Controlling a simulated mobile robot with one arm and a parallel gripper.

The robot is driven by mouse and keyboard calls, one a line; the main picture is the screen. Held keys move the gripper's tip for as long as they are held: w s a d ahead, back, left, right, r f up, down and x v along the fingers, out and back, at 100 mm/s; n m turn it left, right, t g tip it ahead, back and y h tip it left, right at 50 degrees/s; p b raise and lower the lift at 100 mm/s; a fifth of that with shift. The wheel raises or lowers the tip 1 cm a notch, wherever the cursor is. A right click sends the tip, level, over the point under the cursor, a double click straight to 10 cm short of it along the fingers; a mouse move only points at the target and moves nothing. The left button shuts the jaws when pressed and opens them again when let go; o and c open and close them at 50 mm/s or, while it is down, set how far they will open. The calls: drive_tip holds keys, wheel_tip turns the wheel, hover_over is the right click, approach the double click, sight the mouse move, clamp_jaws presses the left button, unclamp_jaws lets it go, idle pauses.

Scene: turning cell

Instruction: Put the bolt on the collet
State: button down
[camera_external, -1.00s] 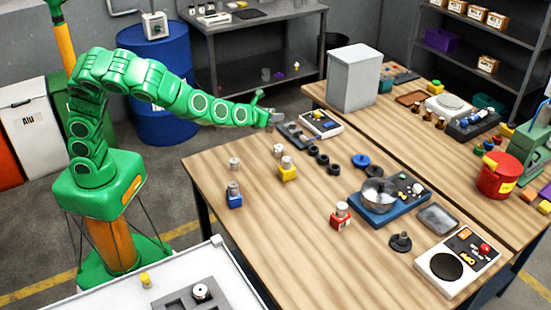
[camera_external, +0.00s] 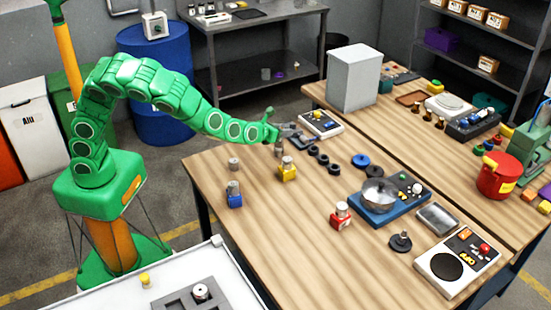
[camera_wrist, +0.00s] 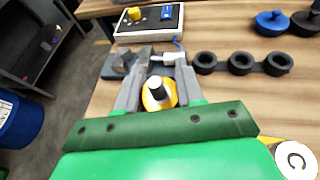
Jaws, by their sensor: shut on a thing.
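My gripper (camera_external: 279,141) is low over the far left part of the wooden table. In the wrist view its two grey fingers (camera_wrist: 156,62) are closed in on a small pale piece, mostly hidden between them. In the external view a short grey cylinder (camera_external: 279,151), apparently the bolt, shows right under the fingers. I cannot tell which one is the collet.
A dark grey fixture (camera_external: 298,137) and a control panel (camera_external: 320,124) lie just beyond the gripper. Several black rings (camera_external: 313,150) run in a row to its right. A lone grey cylinder (camera_external: 234,163) stands near the left edge. The table's front middle is clear.

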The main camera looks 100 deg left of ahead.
drive_tip(key=shift+f, duration=0.2)
drive_tip(key=c, duration=0.7)
unclamp_jaws()
drive_tip(key=shift+r, duration=0.2)
drive_tip(key=v, duration=1.2)
